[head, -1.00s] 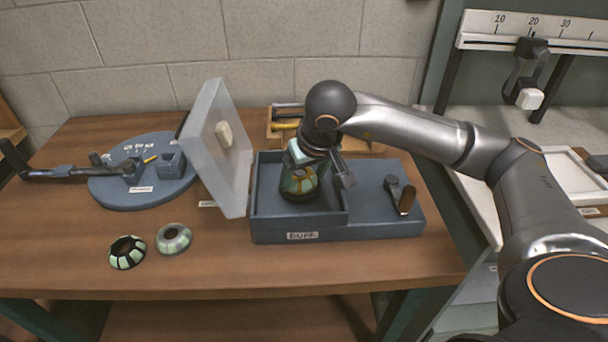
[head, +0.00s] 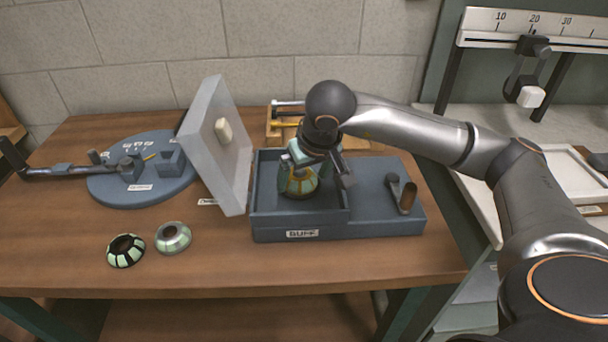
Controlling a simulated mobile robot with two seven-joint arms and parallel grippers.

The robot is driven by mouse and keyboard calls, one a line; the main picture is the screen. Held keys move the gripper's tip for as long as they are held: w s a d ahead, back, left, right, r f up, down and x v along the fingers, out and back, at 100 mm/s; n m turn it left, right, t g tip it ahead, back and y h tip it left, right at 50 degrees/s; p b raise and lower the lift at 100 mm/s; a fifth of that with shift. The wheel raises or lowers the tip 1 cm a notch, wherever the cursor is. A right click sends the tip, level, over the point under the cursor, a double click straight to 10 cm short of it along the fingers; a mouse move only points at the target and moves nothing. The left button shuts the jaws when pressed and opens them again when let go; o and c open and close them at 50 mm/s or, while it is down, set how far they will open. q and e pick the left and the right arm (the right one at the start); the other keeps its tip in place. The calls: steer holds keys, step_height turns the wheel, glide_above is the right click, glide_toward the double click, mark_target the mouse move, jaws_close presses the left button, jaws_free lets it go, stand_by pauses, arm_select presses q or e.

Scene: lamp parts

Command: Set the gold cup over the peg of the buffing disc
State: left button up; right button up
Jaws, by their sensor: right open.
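The gold cup (head: 299,184), with gold and green panels, sits inside the blue-grey box labelled BUFF (head: 299,234), in its left compartment. My right gripper (head: 318,166) is directly over the cup, pointing down. Its fingers are apart, one at the cup's upper left and one to its right. The buffing disc and its peg are hidden by the cup and gripper, so I cannot tell whether the cup is around the peg. My left gripper is not in view.
A translucent lid (head: 222,150) stands tilted at the box's left edge. A dark-panelled cup (head: 126,251) and a silver-rimmed cup (head: 173,238) lie on the table (head: 230,270). A round blue fixture (head: 135,195) is at the left, a short lever (head: 402,194) on the box's right side.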

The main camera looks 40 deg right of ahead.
steer(key=v, duration=1.2)
steer(key=shift+s+r+p, duration=0.15)
steer(key=shift+r+p, duration=0.1)
steer(key=shift+p, duration=0.05)
